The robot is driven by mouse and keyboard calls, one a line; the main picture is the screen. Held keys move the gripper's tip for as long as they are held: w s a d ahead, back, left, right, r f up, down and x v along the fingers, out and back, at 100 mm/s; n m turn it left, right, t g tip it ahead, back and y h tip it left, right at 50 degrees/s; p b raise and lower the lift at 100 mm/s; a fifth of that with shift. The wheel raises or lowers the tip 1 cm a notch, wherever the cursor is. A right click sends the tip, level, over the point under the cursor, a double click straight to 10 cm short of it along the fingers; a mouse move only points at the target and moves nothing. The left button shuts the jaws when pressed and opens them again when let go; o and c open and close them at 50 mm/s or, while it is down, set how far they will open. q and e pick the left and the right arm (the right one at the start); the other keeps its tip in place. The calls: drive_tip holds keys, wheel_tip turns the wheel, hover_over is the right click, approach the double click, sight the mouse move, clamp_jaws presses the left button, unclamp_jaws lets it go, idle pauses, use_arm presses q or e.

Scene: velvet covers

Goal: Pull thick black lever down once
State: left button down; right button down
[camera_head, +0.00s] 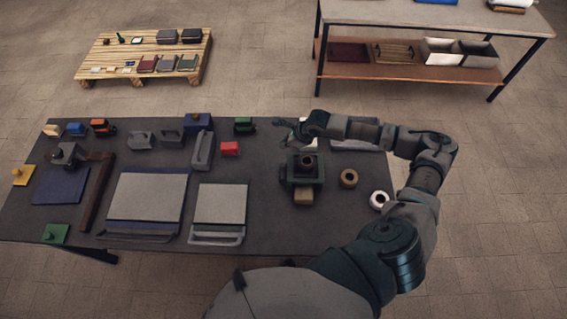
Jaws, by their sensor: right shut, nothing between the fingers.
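No thick black lever stands out clearly at this size. A dark green block-like device (303,176) with a round black top stands right of the table's middle. A long dark brown bar (96,192) lies at the left of the table; I cannot tell whether it is a lever. My right arm reaches in from the lower right. Its gripper (281,123) is shut and empty above the table's far side, pointing left, behind the dark green device and apart from it. Part of a pale object behind the gripper is hidden. My left gripper is out of view.
A pallet (115,59) and a shelf table (420,14) stand beyond.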

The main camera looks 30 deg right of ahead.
sight(283, 175)
drive_tip(key=f+b, duration=0.1)
drive_tip(key=s+f, duration=0.1)
drive_tip(key=f, duration=0.1)
drive_tip(key=a+f+b, duration=0.1)
drive_tip(key=shift+s+a+f+b, duration=0.1)
drive_tip(key=shift+s+f+b, duration=0.2)
drive_tip(key=shift+b, duration=0.05)
idle(1.2)
drive_tip(key=shift+s+a+f+b, duration=0.15)
drive_tip(key=shift+s+f+b, duration=0.05)
drive_tip(key=shift+f+b, duration=0.2)
drive_tip(key=shift+r, duration=0.1)
drive_tip(key=shift+s+f, duration=0.1)
drive_tip(key=shift+f, duration=0.15)
